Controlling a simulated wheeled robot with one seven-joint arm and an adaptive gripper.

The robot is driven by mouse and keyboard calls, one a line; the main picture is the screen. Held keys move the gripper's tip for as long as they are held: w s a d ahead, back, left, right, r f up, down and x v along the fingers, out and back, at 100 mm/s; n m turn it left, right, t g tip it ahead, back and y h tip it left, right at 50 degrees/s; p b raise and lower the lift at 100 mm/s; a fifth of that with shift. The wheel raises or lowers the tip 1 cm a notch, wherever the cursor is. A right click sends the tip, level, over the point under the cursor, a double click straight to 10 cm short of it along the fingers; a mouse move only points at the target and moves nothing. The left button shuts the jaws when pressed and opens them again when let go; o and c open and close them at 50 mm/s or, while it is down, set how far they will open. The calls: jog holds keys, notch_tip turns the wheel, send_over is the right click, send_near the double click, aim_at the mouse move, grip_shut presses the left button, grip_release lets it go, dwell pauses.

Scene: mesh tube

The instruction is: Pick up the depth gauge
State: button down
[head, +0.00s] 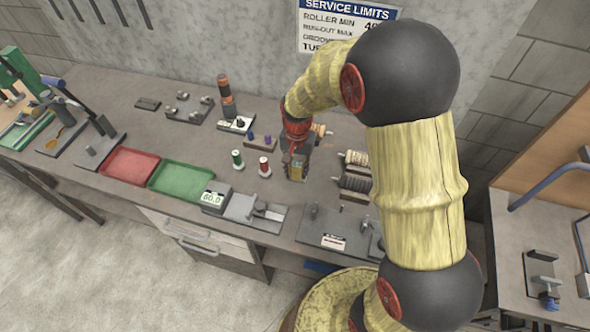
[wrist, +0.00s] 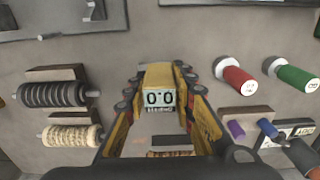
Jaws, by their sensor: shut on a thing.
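The depth gauge (wrist: 160,98) is a small block with yellow sides and a pale display reading 0.0. In the wrist view it sits between the two fingers of my gripper (wrist: 158,90), which is shut on it. The display faces the wrist camera. In the head view my gripper (head: 296,170) points down at the bench, right of the red spool. The fingers hide most of the gauge there, and I cannot tell whether it touches the bench.
A rack with a dark roller (wrist: 52,94) and a pale worn roller (wrist: 70,136) lies on the other side. Red (head: 131,165) and green (head: 181,180) trays lie further left.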

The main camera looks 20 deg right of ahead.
jog(key=s+r+p, duration=0.1)
jog(key=s+r, duration=0.6)
jog(key=s, duration=0.5)
jog(key=shift+r, duration=0.4)
jog(key=shift+s+p, duration=0.15)
jog(key=shift+p, duration=0.4)
